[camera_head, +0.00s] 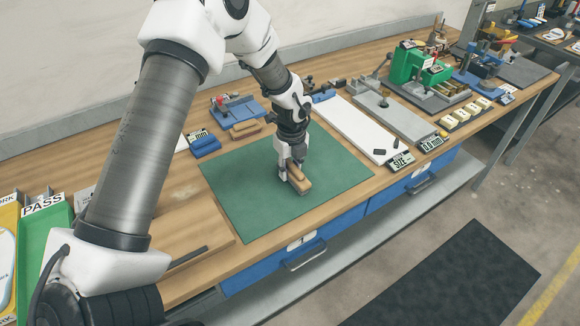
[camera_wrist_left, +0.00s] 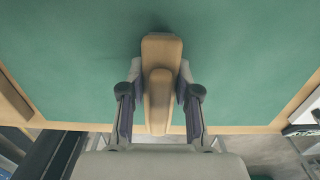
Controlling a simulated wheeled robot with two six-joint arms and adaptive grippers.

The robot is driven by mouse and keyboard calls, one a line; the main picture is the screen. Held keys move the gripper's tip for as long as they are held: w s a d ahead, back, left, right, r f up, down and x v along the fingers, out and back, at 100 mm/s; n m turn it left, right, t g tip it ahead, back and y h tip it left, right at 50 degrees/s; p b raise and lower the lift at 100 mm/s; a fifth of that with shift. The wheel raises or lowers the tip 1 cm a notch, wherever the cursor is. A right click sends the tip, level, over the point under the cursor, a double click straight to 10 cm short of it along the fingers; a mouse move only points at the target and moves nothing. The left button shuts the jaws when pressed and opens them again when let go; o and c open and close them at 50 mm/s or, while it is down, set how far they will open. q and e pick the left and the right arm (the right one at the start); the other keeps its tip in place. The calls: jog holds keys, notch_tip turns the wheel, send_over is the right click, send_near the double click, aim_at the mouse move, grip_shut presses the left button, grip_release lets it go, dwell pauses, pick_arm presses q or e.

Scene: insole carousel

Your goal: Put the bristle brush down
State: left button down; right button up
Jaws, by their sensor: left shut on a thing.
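The bristle brush (camera_head: 301,183) has a tan wooden body and sits at the green mat (camera_head: 240,200) on the workbench. My left gripper (camera_head: 290,174) comes down from above and is shut on the brush. In the left wrist view the brush (camera_wrist_left: 160,48) lies between the two fingers of the gripper (camera_wrist_left: 160,97), with a raised wooden grip along its middle. The green mat (camera_wrist_left: 75,60) fills the ground behind it. I cannot tell whether the brush touches the mat. My right gripper is not in view.
Another tan wooden block (camera_head: 244,129) and a blue fixture (camera_head: 237,110) stand behind the mat. A white board (camera_head: 355,128) lies to its right, with a SIZE display (camera_head: 401,161) near it. The mat is clear around the brush.

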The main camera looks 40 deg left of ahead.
aim_at(291, 164)
pick_arm(q)
jog(key=shift+f, duration=0.1)
jog(key=c, duration=0.8)
grip_release()
jog(key=shift+c, duration=0.2)
jog(key=shift+r, duration=0.3)
jog(key=r, duration=0.3)
jog(key=r+b, duration=0.1)
jog(key=r, duration=0.6)
jog(key=shift+s+d+r+b, duration=0.15)
jog(key=shift+d+r+b, duration=0.1)
jog(key=shift+r+b, duration=0.15)
jog(key=shift+r, duration=0.5)
